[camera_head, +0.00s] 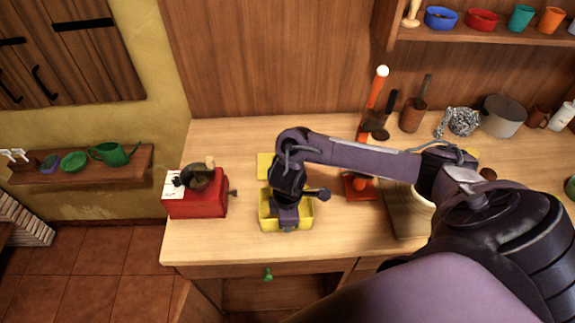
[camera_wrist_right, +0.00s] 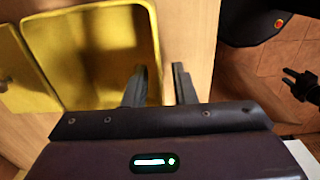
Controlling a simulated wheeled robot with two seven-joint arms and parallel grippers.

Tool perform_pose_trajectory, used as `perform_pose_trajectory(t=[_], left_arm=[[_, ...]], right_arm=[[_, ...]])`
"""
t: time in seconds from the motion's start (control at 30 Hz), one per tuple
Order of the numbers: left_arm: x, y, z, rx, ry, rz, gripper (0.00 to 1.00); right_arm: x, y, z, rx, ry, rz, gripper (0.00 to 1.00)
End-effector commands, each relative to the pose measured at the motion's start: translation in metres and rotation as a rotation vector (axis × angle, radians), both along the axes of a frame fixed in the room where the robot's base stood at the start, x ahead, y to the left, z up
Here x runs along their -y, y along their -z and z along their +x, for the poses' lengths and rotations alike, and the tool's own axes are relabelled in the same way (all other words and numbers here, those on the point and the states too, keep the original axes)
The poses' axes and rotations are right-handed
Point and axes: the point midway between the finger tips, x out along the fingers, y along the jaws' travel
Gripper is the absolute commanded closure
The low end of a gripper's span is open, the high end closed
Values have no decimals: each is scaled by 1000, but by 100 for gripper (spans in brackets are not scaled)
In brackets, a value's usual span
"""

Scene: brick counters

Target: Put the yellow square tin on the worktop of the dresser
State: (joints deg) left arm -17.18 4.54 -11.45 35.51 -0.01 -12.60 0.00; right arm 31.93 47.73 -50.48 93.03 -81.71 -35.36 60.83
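The yellow square tin (camera_head: 309,215) stands on the worktop (camera_head: 228,245) of the dresser, near its front edge, with a yellow flap, apparently its lid, behind it (camera_head: 265,166). My right gripper (camera_head: 287,222) is low over the tin and hides part of it. In the right wrist view its two fingers (camera_wrist_right: 160,88) are apart, one over the tin's inside and one beyond its wall. The tin (camera_wrist_right: 105,50) looks empty there; whether a finger touches it I cannot tell. A dark pronged shape (camera_wrist_right: 301,85) at the right edge looks like my left gripper; its opening is unclear.
A red box (camera_head: 197,206) with a dark crank stands left of the tin. Mugs and a pot (camera_head: 502,117) stand at the back right. A green-knobbed drawer (camera_head: 268,274) is below.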

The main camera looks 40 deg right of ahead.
Motion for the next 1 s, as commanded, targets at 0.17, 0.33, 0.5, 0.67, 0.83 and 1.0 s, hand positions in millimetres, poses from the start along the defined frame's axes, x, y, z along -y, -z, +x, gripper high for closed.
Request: perform_pose_trajectory(t=[0.17,0.33,0.5,0.67,0.83,1.0], left_arm=[[0,-9,0,-1,0,0,64],[0,-22,0,-1,0,0,64],[0,-22,0,-1,0,0,64],[0,-22,0,-1,0,0,64],[0,-22,0,-1,0,0,64],[0,-22,0,-1,0,0,64]], right_arm=[[1,-26,2,6,-2,-1,76],[1,-61,3,8,-3,-4,76],[0,-83,3,8,-2,-1,76],[1,-102,1,5,-1,-2,76],[0,-115,2,4,0,0,76],[0,-121,1,2,-1,0,76]])
